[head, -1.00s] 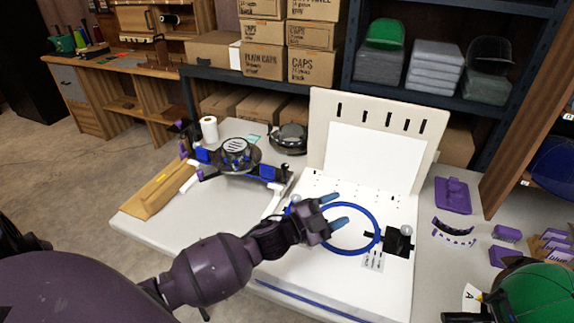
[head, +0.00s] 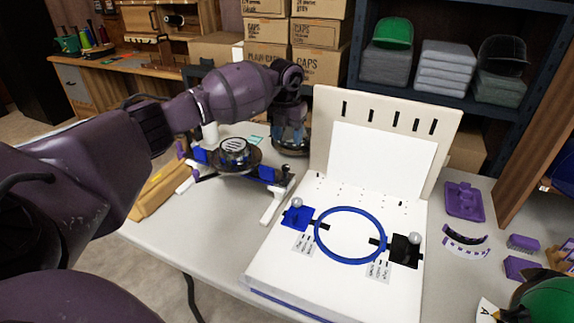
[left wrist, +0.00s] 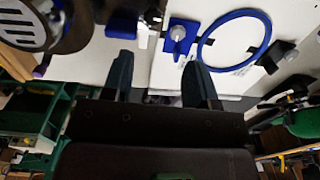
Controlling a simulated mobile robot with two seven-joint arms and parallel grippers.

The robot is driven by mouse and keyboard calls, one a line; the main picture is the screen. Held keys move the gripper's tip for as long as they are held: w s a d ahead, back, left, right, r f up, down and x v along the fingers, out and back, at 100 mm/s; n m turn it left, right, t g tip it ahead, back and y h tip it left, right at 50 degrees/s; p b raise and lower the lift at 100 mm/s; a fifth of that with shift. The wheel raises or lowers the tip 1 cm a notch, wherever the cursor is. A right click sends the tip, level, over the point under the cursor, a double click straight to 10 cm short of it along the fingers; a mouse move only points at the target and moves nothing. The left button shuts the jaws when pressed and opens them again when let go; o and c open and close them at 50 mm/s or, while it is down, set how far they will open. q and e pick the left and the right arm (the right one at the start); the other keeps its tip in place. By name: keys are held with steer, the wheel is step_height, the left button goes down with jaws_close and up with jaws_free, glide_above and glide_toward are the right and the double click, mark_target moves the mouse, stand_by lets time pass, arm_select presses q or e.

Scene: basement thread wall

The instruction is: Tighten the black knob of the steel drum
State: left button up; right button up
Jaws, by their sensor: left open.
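A low round drum (head: 235,154) with a slotted grey top sits on a dark stand with blue blocks, left of the white board. Its slotted top also shows at the upper left of the left wrist view (left wrist: 28,24). My right gripper is not in view.
The white board (head: 290,265) holds a blue hoop (head: 350,262) between a blue block (head: 297,219) and a black block (head: 404,250). A wooden piece (head: 158,200) lies left. Boxes and shelves stand behind. Table between drum and board is narrow.

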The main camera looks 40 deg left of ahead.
mark_target(286, 166)
arm_select(q)
steer(key=f, duration=0.3)
steer(key=f+b, duration=0.1)
steer(key=f, duration=0.5)
steer(key=shift+a+f+b, duration=0.25)
steer(key=shift+a+b, duration=0.1)
steer(key=shift+f, duration=0.45)
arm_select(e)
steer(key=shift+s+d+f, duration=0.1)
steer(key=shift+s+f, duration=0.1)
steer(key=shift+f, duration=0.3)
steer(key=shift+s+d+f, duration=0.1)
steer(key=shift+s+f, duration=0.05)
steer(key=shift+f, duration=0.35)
arm_select(q)
steer(key=shift+c, duration=0.3)
steer(key=c, duration=0.9)
steer(key=shift+o, duration=0.2)
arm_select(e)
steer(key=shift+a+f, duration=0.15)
